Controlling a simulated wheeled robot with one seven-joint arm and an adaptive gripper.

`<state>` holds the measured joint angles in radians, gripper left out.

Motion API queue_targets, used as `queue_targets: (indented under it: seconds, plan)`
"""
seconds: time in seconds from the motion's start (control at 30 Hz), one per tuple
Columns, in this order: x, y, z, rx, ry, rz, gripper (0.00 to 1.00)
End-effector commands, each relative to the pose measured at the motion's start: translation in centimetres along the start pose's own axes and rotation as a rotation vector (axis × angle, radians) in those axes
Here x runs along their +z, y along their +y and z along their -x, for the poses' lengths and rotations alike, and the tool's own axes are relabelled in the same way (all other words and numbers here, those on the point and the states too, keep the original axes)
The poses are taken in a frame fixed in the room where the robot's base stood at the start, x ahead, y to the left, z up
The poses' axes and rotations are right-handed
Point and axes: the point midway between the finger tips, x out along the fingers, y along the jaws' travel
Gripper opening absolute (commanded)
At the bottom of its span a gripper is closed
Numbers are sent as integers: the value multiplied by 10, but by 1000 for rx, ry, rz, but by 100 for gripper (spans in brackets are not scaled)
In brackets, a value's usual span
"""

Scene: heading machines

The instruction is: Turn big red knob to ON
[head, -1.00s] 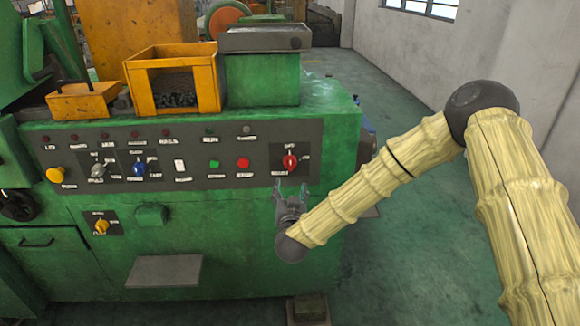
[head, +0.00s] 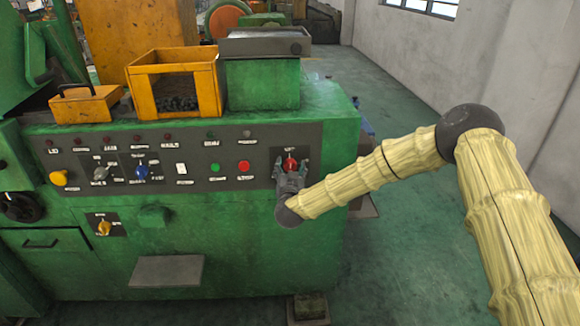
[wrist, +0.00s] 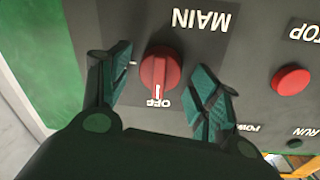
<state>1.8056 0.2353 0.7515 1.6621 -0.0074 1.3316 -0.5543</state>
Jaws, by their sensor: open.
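The big red knob (head: 290,163) is on a dark plate at the right end of the machine's control panel. In the wrist view the red knob (wrist: 162,73) is under an upside-down MAIN label, and its white mark points at the OFF label (wrist: 158,103). My gripper (head: 292,167) is at the knob in the head view. In the wrist view my gripper (wrist: 161,70) is open, with one finger on each side of the knob. Gaps show between both fingers and the knob. The ON label cannot be made out.
A red button (wrist: 292,81) lies to the knob's right in the wrist view. In the head view, a green button (head: 215,168), a blue knob (head: 142,172) and other controls line the panel leftward. Yellow bins (head: 176,85) stand on top. Floor at right is clear.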

Motion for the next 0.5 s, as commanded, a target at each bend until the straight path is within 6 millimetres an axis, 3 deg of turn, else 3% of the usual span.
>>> queue_targets:
  seconds: [0.37,0.5]
  plan:
    - [0,0,-4,-1,-1,0,62]
    - [0,0,-4,-1,0,0,37]
